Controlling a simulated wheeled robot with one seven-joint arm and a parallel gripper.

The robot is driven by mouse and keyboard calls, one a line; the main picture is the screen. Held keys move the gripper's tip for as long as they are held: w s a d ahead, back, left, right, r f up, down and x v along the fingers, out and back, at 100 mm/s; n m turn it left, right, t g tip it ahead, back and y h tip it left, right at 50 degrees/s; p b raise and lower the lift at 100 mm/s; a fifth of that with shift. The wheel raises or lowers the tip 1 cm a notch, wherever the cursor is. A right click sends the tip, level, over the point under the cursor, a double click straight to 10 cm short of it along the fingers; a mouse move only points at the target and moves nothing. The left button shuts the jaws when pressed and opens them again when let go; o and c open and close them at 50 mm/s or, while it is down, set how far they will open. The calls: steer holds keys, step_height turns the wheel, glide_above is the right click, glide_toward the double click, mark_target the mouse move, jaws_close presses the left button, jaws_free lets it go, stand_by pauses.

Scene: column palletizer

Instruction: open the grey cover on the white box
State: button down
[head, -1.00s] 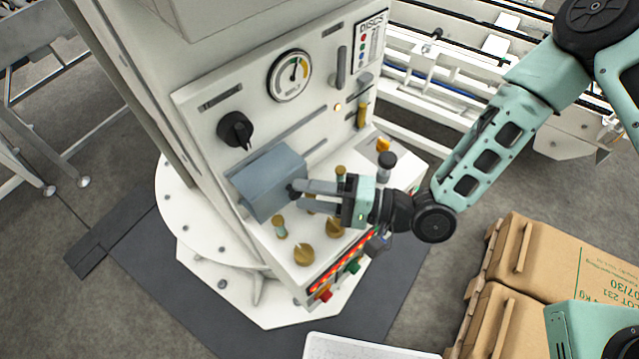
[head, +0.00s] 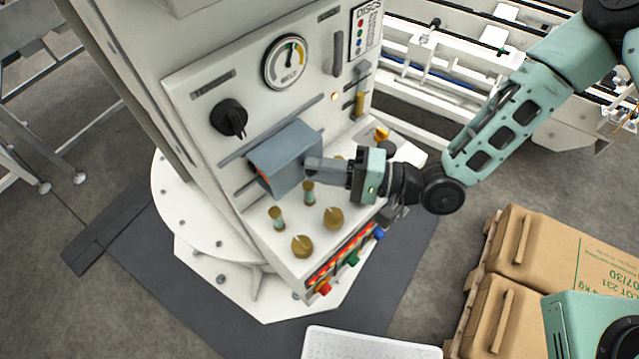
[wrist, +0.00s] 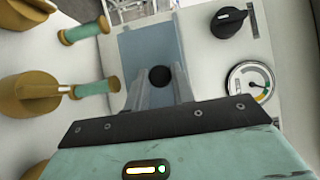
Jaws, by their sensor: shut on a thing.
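The grey cover (head: 286,156) is on the front of the white box (head: 196,125), below the gauge and right of the black knob. It is tilted up, with its lower edge standing off the panel and a dark gap with a bit of orange under its left side. My gripper (head: 312,168) is at the cover's right lower edge, shut on a black round knob that shows between the fingers in the wrist view (wrist: 160,77). The cover also shows there as a blue-grey plate (wrist: 150,45) behind the fingers. What lies under the cover is mostly hidden.
Brass knobs (head: 302,246) and green-banded brass posts (head: 276,217) stand on the ledge close below my gripper. A black rotary knob (head: 229,118) and a gauge (head: 285,62) are on the panel. Cardboard boxes (head: 545,262) stand at the lower right.

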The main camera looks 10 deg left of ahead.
mark_target(322, 146)
steer(key=w+d, duration=0.2)
steer(key=w, duration=0.1)
steer(key=w+d+b, duration=0.1)
steer(key=w, duration=0.1)
steer(key=shift+w+d+r, duration=0.2)
steer(key=shift+d+r, duration=0.1)
steer(key=shift+d, duration=0.1)
steer(key=c, duration=1.2)
jaws_free()
steer(key=shift+f, duration=0.1)
steer(key=shift+s+d+b, duration=0.1)
steer(key=shift+d+b, duration=2.8)
steer(key=shift+d, duration=5.95)
